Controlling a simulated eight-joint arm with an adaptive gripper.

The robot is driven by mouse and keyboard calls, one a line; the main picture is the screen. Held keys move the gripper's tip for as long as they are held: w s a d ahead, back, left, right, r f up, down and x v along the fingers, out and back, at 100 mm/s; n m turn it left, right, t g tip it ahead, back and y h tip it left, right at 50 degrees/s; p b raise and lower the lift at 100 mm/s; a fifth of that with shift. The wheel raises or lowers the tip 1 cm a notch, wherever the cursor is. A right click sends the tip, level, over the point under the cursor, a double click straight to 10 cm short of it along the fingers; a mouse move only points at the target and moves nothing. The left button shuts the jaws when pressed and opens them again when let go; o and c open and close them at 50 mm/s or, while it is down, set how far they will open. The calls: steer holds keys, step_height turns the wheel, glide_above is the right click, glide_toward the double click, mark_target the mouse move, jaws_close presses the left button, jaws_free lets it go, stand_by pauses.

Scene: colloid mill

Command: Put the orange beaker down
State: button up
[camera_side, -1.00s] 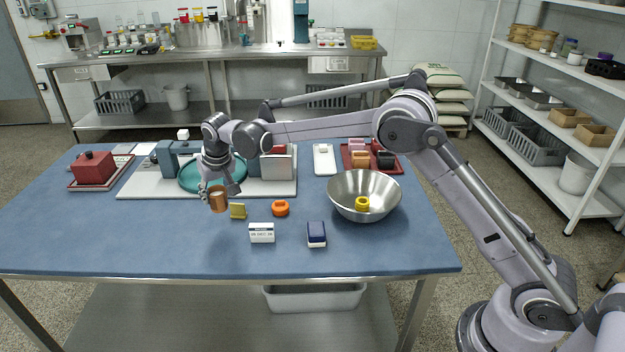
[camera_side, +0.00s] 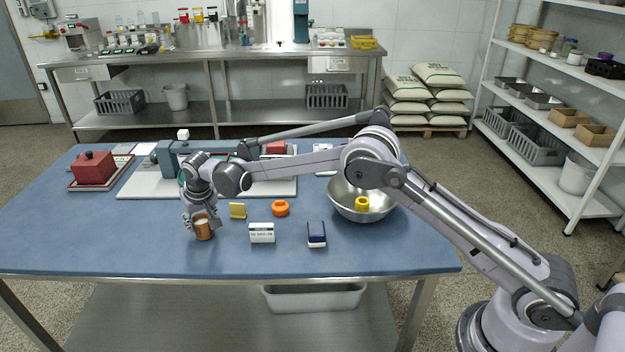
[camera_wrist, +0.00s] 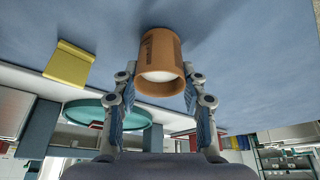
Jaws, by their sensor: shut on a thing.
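The orange beaker (camera_side: 203,229) is upright near the front left of the blue table, with something white inside. In the wrist view the beaker (camera_wrist: 162,62) sits between my fingertips, and its base meets or nearly meets the blue surface. I cannot tell for sure whether it touches the table. My gripper (camera_side: 200,218) is shut on the beaker; its two fingers also show in the wrist view (camera_wrist: 160,90), one on each side of the beaker.
A metal bowl (camera_side: 345,207) holds a yellow ring. The table (camera_side: 90,235) is clear to the beaker's left.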

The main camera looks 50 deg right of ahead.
steer(key=shift+f, duration=0.1)
steer(key=o, duration=1.3)
steer(key=s+d+r, duration=0.2)
steer(key=s+r, duration=0.3)
steer(key=r, duration=0.4)
steer(key=s+d+r, duration=0.3)
steer(key=s+r, duration=0.3)
steer(key=r, duration=0.3)
steer(key=s+d+r+t, duration=0.1)
steer(key=s+d+r, duration=0.35)
steer(key=s, duration=0.55)
steer(key=shift+n+t+y, duration=0.4)
steer(key=shift+n+t, duration=0.4)
steer(key=shift+n, duration=0.1)
steer(key=s+d+f, duration=0.2)
steer(key=s, duration=0.4)
steer(key=s+d+f, duration=0.2)
steer(key=s, duration=0.4)
steer(key=s+d+f, duration=0.2)
steer(key=s, duration=0.5)
steer(key=shift+s+d+f, duration=0.1)
steer(key=shift+d+f, duration=0.25)
steer(key=shift+f, duration=0.05)
